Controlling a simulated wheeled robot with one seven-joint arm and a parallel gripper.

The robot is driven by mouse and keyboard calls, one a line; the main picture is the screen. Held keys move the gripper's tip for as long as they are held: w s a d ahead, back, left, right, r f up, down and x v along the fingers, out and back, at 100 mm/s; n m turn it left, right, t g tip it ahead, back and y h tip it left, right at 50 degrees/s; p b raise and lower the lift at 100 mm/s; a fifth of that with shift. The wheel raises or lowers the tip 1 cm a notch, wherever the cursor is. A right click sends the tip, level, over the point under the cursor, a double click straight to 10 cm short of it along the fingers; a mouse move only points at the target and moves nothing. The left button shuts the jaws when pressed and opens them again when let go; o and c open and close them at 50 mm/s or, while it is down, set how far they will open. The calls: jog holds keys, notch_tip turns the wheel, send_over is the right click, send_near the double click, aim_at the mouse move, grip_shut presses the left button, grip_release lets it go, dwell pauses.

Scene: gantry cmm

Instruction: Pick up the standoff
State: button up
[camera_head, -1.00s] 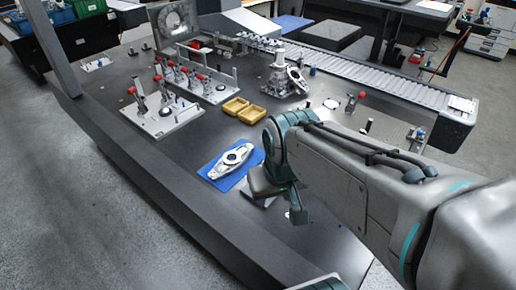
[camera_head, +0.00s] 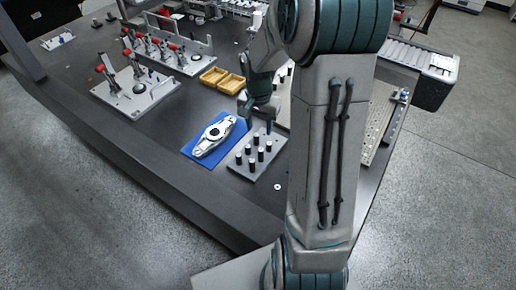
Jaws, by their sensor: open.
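Several small upright cylinders, black with pale parts, stand on a grey plate (camera_head: 236,168); they look like standoffs (camera_head: 252,165). I cannot tell which one the task means. My gripper (camera_head: 258,120) is at the plate's far edge, pointing down, with its fingers apart. No cylinder shows between the fingers. Its exact height above the plate is unclear, and my arm hides the area to the right of the plate.
A blue mat (camera_head: 192,149) with a silver machined part (camera_head: 213,136) lies left of the plate. Yellow trays (camera_head: 222,80) sit behind. Fixtures with red-handled clamps (camera_head: 136,88) stand at the left. A perforated plate (camera_head: 378,125) is at the right. The table's front left strip is bare.

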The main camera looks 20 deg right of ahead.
aim_at(261, 150)
jog(key=shift+m, duration=0.3)
jog(key=f, duration=0.6)
jog(key=w+f, duration=0.1)
jog(key=f, duration=0.3)
jog(key=shift+d, duration=0.4)
jog(key=shift+w+d+f+p, duration=0.1)
jog(key=shift+f+p, duration=0.1)
jog(key=shift+f, duration=0.7)
jog(key=shift+s+d+f+p, duration=0.1)
jog(key=shift+f+p, duration=0.1)
jog(key=shift+f, duration=0.7)
jog(key=shift+w+d+f+p, duration=0.1)
jog(key=shift+f+p, duration=0.1)
jog(key=shift+f, duration=0.7)
grip_shut()
